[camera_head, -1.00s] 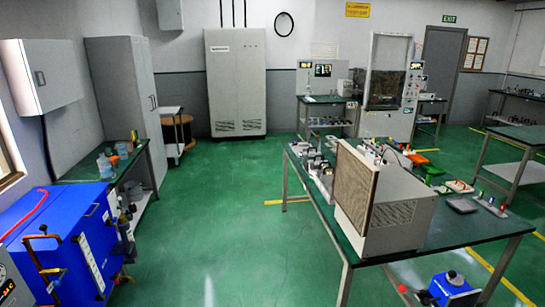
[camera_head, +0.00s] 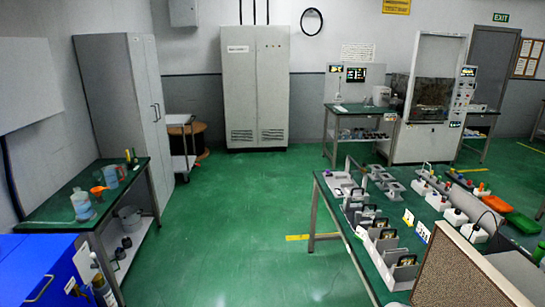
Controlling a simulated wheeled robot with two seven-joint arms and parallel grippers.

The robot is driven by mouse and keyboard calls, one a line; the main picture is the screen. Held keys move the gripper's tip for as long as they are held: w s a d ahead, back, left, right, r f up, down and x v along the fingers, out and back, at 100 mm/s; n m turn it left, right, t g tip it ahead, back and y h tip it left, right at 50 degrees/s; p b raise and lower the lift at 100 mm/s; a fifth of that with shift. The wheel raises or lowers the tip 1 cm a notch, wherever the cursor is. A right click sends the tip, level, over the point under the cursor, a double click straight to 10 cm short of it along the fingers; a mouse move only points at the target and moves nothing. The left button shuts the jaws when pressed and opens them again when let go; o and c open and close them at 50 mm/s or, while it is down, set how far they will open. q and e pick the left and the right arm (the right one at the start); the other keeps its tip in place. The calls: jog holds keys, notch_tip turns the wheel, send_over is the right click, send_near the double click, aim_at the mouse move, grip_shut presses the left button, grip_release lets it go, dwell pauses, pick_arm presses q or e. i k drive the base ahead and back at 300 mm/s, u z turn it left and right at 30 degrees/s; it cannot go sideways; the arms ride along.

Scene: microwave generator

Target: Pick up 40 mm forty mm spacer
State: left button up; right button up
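I cannot pick out the 40 mm spacer in the head view. A green-topped table (camera_head: 412,200) at the right carries many small parts, too small to identify. Among them are a row of grey holders with dark handles (camera_head: 385,242) and silver blocks (camera_head: 395,189) at the far end. Neither of my grippers is in view.
A tan panelled box (camera_head: 462,275) covers the table's near right. Green floor (camera_head: 230,220) is free between bench and table, up to the grey cabinet (camera_head: 255,85).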

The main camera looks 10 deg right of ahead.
aim_at(363, 196)
jog(key=z, duration=0.2)
jog(key=i, duration=2)
jog(key=z, duration=0.3)
